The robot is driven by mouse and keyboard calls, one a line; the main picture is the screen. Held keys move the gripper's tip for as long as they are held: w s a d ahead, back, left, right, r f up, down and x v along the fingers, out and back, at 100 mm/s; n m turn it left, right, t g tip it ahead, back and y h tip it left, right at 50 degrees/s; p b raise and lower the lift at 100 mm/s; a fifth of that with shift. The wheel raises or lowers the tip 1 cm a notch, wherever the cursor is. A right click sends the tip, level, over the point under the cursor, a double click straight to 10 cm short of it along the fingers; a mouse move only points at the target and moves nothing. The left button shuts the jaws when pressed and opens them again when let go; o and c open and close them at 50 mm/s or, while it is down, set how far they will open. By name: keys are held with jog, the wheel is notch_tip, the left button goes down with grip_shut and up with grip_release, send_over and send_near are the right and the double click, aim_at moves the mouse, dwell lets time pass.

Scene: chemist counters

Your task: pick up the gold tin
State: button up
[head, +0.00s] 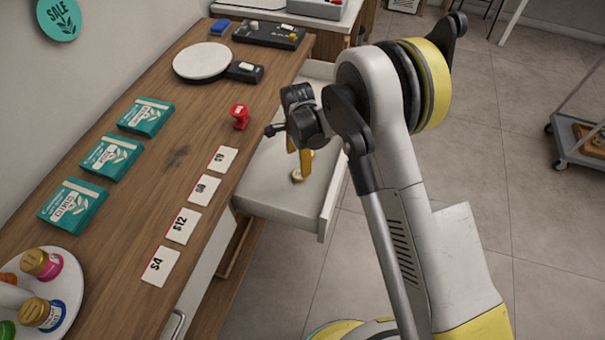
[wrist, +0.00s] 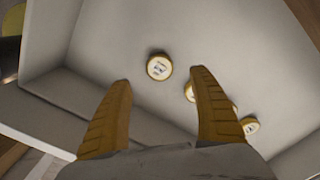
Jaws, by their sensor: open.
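A round gold-rimmed tin with a pale printed top (wrist: 159,67) lies on the floor of the open drawer, in the wrist view just beyond and between my fingertips. Another gold-rimmed tin (wrist: 189,92) is partly hidden behind my right finger, and one more (wrist: 250,125) lies to the right of that finger. In the head view a gold tin (head: 297,176) shows by my fingers in the drawer. My gripper (wrist: 161,79) is open with nothing between its yellow fingers; in the head view (head: 299,160) it reaches down into the drawer.
The pale drawer (head: 262,198) stands pulled out from the wooden counter (head: 150,205), its walls close around my gripper. On the counter are a red stamp-like item (head: 240,116), price cards (head: 206,190), teal boxes (head: 112,157) and a round white plate (head: 201,61).

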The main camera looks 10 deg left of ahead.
aim_at(299, 174)
notch_tip(299, 174, down, 8)
jog(key=b, duration=0.3)
jog(key=shift+d, duration=0.1)
jog(key=shift+r, duration=0.1)
jog(key=c, duration=1.2)
